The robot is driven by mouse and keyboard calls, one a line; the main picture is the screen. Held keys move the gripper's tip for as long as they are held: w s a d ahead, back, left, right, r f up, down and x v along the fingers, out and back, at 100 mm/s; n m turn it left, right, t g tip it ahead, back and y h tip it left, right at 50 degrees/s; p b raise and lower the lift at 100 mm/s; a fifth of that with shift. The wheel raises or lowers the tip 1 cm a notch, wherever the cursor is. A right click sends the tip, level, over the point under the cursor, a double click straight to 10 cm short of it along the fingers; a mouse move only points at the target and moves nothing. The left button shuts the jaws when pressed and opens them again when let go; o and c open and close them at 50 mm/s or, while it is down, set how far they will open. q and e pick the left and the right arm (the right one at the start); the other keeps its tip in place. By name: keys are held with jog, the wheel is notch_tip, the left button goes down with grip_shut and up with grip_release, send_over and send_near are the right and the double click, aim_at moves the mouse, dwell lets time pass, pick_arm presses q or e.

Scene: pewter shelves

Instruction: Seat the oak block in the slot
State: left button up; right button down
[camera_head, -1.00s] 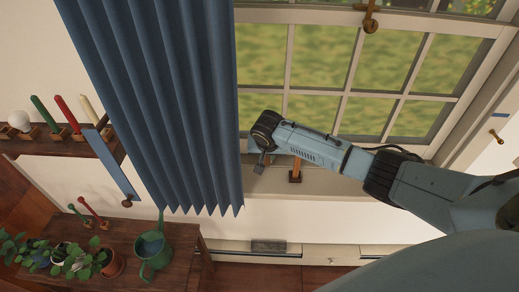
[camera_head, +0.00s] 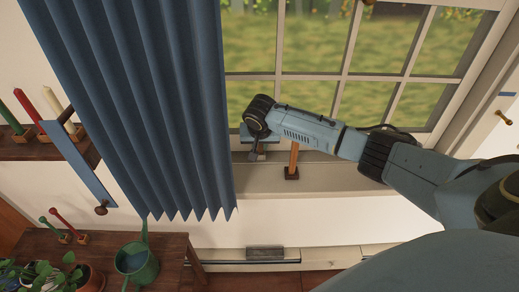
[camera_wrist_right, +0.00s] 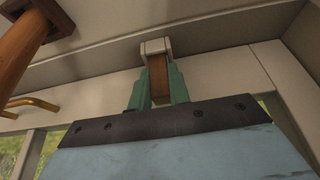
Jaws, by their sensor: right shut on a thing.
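The oak block (camera_wrist_right: 158,76) is a brown piece between the green fingers of my right gripper (camera_wrist_right: 158,92) in the wrist view. The gripper is shut on it. A pale squared bracket (camera_wrist_right: 154,46), seemingly the slot, frames the block's far end; I cannot tell how far the block is inside it. In the head view my right gripper (camera_head: 256,154) points down over the window sill, just right of the curtain, and mostly hides the block. My left gripper is not in view.
An orange-brown post (camera_head: 293,155) on a dark base stands on the sill close to the right of the gripper. The blue curtain (camera_head: 150,110) hangs close on the left. A green watering can (camera_head: 136,264) stands on a low wooden table. The sill is clear further right.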

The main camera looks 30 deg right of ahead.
jog(key=shift+r, duration=0.1)
jog(key=shift+f, duration=0.2)
jog(key=c, duration=1.3)
grip_release()
jog(key=shift+r, duration=0.1)
jog(key=p+v, duration=0.2)
jog(key=v, duration=1)
jog(key=shift+w+r, duration=0.15)
